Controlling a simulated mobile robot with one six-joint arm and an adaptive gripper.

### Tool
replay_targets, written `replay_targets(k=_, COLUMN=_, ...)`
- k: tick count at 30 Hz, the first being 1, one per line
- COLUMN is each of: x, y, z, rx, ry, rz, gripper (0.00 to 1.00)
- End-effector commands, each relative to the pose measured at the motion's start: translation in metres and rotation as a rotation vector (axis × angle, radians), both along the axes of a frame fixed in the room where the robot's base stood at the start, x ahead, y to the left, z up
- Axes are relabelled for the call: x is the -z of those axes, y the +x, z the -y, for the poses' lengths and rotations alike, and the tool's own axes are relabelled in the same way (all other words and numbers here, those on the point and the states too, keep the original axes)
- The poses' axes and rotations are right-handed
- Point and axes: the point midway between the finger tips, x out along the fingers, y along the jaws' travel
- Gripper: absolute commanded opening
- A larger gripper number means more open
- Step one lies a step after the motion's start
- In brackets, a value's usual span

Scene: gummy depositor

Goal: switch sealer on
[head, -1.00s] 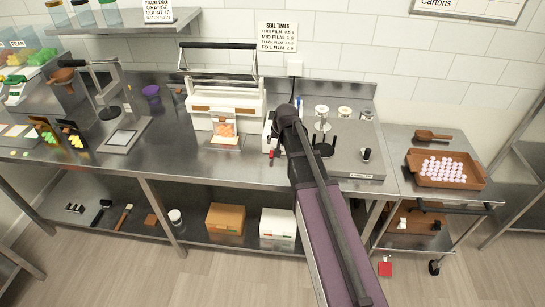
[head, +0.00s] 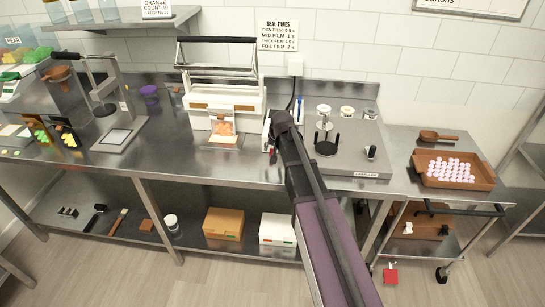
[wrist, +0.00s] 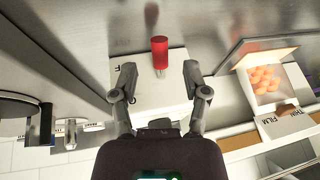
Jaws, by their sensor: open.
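The sealer (head: 225,97) is a white machine with a raised black-handled bar, on the steel bench in the head view. A clear bag of orange pieces (head: 225,127) sits at its front; it also shows in the wrist view (wrist: 264,78). A red-capped lever (wrist: 160,52) stands over a white box (wrist: 150,90) beside the sealer. My gripper (wrist: 160,72) is open, with one finger on each side of the lever and the red cap at or just beyond the fingertips. Contact cannot be told. In the head view my arm hides most of the box.
The grey labeller (head: 352,150) with its spindle stands close on the right of my gripper. A tray of pale pink pieces (head: 480,171) is on a cart farther right. The bench front before the sealer is clear.

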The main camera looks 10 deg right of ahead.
Motion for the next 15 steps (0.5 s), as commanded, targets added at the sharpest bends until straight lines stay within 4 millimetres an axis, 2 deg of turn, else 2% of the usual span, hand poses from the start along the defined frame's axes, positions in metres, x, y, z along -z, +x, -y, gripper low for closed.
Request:
replay_targets(k=1, x=0.008, y=0.003, z=0.000, rx=0.000, ry=0.000, rz=0.000, gripper=0.59)
replay_targets(k=6, x=0.019, y=0.008, z=-0.001, rx=0.000, ry=0.000, rz=0.000, gripper=0.59)
replay_targets(k=15, x=0.027, y=0.012, z=-0.002, rx=0.000, ry=0.000, rz=0.000, gripper=0.59)
